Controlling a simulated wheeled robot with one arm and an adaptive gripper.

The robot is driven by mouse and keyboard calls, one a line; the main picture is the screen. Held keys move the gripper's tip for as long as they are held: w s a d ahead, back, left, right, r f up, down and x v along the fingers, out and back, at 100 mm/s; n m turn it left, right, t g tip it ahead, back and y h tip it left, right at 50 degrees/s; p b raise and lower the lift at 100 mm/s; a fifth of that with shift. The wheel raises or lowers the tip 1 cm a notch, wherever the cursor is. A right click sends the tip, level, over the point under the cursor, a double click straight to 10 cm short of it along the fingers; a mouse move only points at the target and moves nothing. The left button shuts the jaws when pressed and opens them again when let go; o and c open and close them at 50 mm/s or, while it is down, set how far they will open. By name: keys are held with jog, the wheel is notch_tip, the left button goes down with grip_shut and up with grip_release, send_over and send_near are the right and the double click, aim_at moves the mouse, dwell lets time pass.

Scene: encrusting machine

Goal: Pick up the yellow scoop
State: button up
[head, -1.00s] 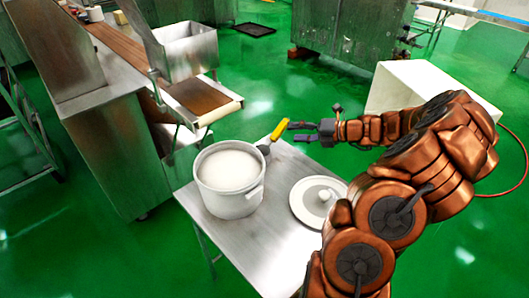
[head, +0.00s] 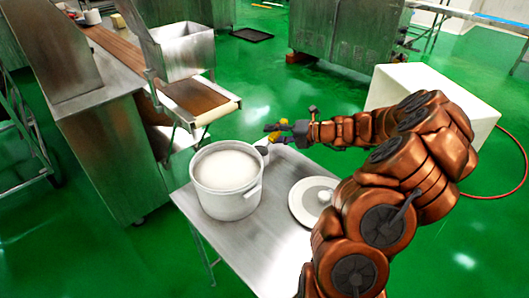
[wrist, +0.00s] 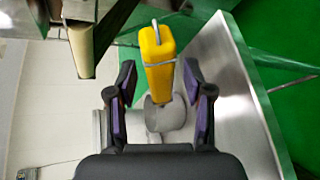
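The yellow scoop (head: 274,136) stands at the back corner of the metal table, right beside the white pot (head: 226,182), with its grey scoop end low. In the wrist view its yellow handle (wrist: 157,62) points away from me, with a wire loop at its end. My gripper (head: 281,132) is open at the scoop, and in the head view its fingers partly cover the handle. In the wrist view the handle lies between my two fingers (wrist: 159,88), with a visible gap on each side. The lower scoop is partly hidden.
The metal table (head: 262,242) also holds a white lid with a knob (head: 322,196), close under my arm. A machine with a conveyor (head: 203,100) stands behind and left of the pot. A white box (head: 430,93) stands behind my arm. Green floor is open around the table.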

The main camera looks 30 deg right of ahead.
grip_shut()
jog(key=shift+r, duration=0.15)
notch_tip(320, 180, up, 10)
jog(key=p, duration=0.3)
dwell(0.4)
jog(key=c, duration=0.5)
grip_release()
jog(key=shift+c, duration=0.2)
grip_shut()
